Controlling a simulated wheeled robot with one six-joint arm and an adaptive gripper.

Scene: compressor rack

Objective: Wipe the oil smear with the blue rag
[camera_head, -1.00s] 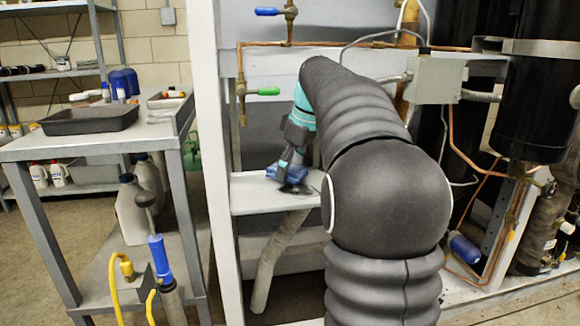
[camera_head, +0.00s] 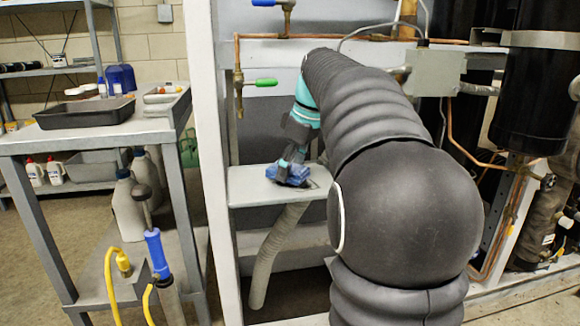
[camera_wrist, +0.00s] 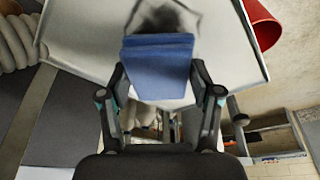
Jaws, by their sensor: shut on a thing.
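The blue rag (camera_wrist: 158,68) is a folded pad held between the two fingers of my gripper (camera_wrist: 160,82) in the wrist view. In the head view the rag (camera_head: 289,174) is at the top of the light grey shelf (camera_head: 250,190), below my gripper (camera_head: 291,160). I cannot tell whether it touches the surface. The oil smear (camera_wrist: 168,16) is a dark patch on the pale shelf in the wrist view, just beyond the rag's far edge. The rag may hide part of it. My arm hides the shelf's right side in the head view.
A red container (camera_wrist: 262,24) stands beside the shelf's edge in the wrist view. A white upright post (camera_head: 205,150) bounds the shelf on the left. Copper pipe with a green-handled valve (camera_head: 266,82) runs above. A grey cart (camera_head: 95,142) stands left.

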